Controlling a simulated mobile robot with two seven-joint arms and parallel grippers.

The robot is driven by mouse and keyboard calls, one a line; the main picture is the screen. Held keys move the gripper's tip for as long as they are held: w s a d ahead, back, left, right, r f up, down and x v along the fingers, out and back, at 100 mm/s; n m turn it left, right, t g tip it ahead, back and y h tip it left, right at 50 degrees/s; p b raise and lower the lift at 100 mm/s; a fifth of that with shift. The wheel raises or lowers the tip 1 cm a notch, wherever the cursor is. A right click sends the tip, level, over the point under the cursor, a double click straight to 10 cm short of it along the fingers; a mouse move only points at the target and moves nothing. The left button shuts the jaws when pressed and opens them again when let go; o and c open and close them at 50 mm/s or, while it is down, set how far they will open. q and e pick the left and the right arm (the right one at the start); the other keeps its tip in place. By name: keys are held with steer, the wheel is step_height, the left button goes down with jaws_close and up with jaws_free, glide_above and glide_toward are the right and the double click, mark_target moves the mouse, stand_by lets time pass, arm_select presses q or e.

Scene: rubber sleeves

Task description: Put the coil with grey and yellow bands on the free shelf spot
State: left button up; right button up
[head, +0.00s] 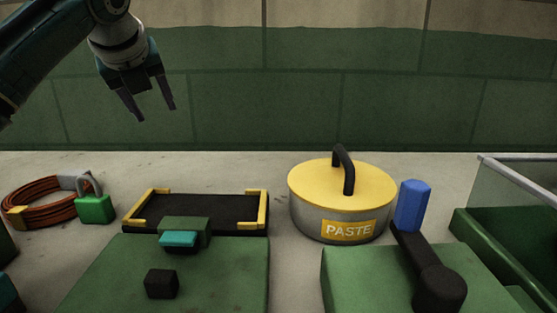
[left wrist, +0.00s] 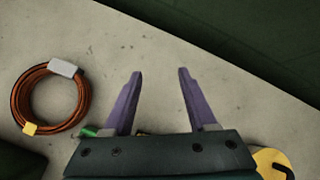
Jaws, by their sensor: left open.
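The coil (head: 42,212) is a ring of orange-brown cable with a grey band and a yellow band. It lies flat on the grey surface at the far left of the head view. In the left wrist view the coil (left wrist: 17,98) lies left of my fingers, whole and clear of them. My left gripper (head: 157,115) is open and empty, high above the surface, right of and beyond the coil. A black tray (head: 200,212) with yellow corner pieces lies empty right of the coil; I cannot tell if it is the free spot. My right gripper is out of view.
A green padlock-like block (head: 95,209) stands close to the coil's right side. A yellow-lidded paste pot (head: 330,210) stands right of the tray. Green boxes (head: 205,268) fill the front; a black lever with a blue handle (head: 412,205) is at right.

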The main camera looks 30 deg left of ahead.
mark_target(88, 187)
arm_select(q)
steer(key=s+a+f+n+g, duration=0.1)
steer(key=s+f, duration=0.1)
steer(key=s, duration=0.2)
steer(key=s+a+f+n+g+y, duration=0.1)
steer(key=s+f+g, duration=0.1)
steer(key=s, duration=0.2)
steer(key=s+a+f+n+g+y, duration=0.1)
steer(key=s+f, duration=0.1)
steer(key=s, duration=0.2)
steer(key=shift+a+f, duration=0.1)
steer(key=shift+f, duration=0.15)
steer(key=a+f+b, duration=0.1)
steer(key=a+f, duration=0.1)
steer(key=shift+w+a+f+g+b, duration=0.1)
steer(key=shift+a+f+g+b, duration=0.2)
steer(key=shift+f, duration=0.1)
steer(key=b+x, duration=0.1)
steer(key=x, duration=0.1)
steer(key=w+b+x, duration=0.1)
steer(key=x, duration=0.2)
steer(key=shift+a+r, duration=0.1)
steer(key=shift+r, duration=0.15)
steer(key=shift+a+f+b, duration=0.25)
steer(key=shift+a+b, duration=0.1)
jaws_close()
steer(key=shift+r, duration=0.1)
